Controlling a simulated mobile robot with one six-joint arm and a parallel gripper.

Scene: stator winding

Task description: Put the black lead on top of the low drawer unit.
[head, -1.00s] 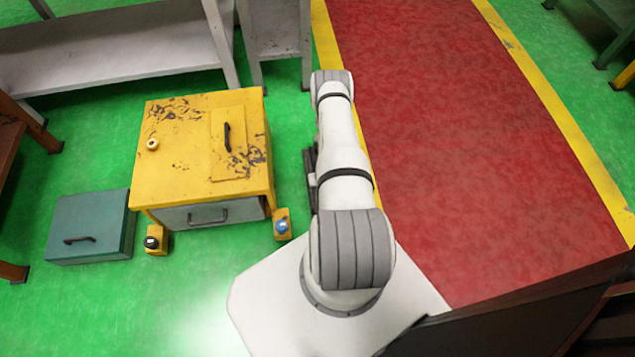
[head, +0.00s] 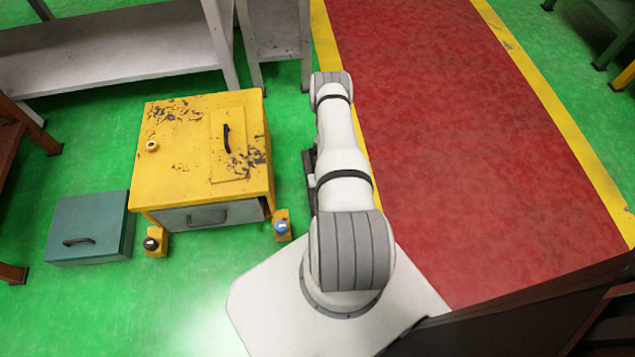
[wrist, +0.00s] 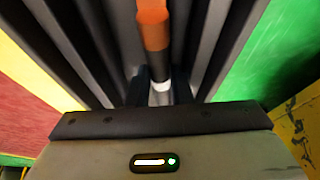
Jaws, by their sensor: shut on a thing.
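In the wrist view my gripper (wrist: 160,95) is shut on a slim upright piece (wrist: 158,65) with an orange band, a dark shaft and a pale lower end. I cannot tell for sure that this is the black lead. In the head view my arm hides the gripper. A low teal unit (head: 95,212) with a dark handle sits on the floor at left. Beside it stands a taller, scuffed yellow unit (head: 180,180) with a grey drawer front. I cannot tell which one is the low drawer unit. My gripper is away from both.
Dark grey slats fill the wrist view around the held piece. Two small yellow blocks, one with a black knob (head: 151,244) and one with a blue knob (head: 281,226), stand before the yellow unit. A grey bench (head: 110,45) is behind. The red walkway (head: 480,150) is clear.

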